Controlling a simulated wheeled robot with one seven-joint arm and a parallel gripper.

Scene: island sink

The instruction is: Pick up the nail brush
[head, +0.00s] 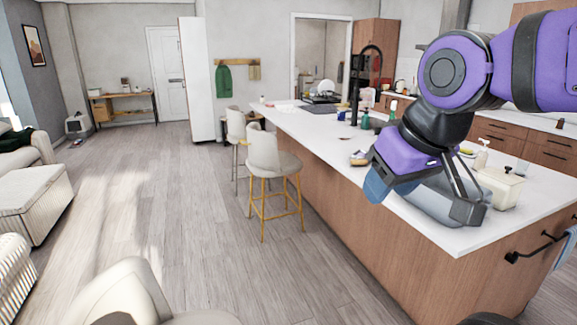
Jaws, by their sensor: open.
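A small tan and dark item (359,157), possibly the nail brush, lies near the left edge of the white island top, left of my gripper. It is too small to identify with certainty. My gripper (466,207) hangs over the near part of the island, with its dark fingers pointing down. It is open, and nothing shows held in it. The purple hand hides part of the counter behind it.
A blue-grey basin-like object (428,205) sits behind my gripper on the white counter (540,185). Bottles (365,120) and a black faucet (354,85) stand farther back. Stools (273,160) line the island's left side.

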